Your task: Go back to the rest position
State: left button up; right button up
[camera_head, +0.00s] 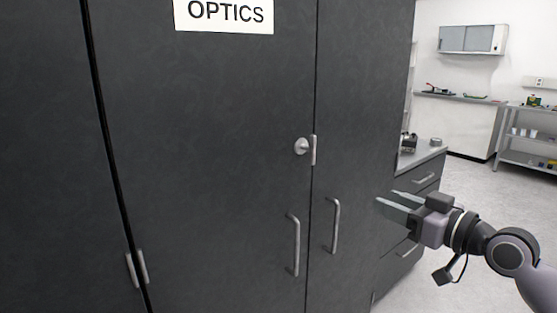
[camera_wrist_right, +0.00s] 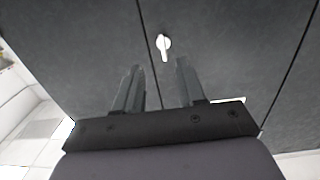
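My right gripper (camera_head: 384,203) is at the right of the head view, in front of the dark cabinet's right side. In the right wrist view my right gripper (camera_wrist_right: 158,68) has its two fingers apart with nothing between them. It points toward the dark cabinet front and touches nothing that I can see. My left gripper is not in view.
A tall dark cabinet (camera_head: 220,150) with an OPTICS sign (camera_head: 226,12) fills the left and middle; its doors look shut. A silver lock knob (camera_head: 301,146) sits above its handles. A drawer unit (camera_head: 425,178) stands beyond; open floor lies at right.

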jog(key=s+a+f+m+h, duration=0.15)
jog(key=s+f, duration=0.25)
jog(key=f, duration=0.8)
jog(key=s+a+f+m+h, duration=0.1)
jog(key=s+f+m+h, duration=0.15)
jog(key=f, duration=0.85)
jog(key=s+f+g+h, duration=0.1)
jog(key=s+f+h, duration=0.1)
jog(key=s+f, duration=0.6)
jog(key=s+f+m+g+h, duration=0.1)
jog(key=s+f+g+h, duration=0.1)
jog(key=s+f, duration=0.6)
jog(key=s+d, duration=0.1)
jog(key=s, duration=0.4)
jog(key=shift+f+g, duration=0.3)
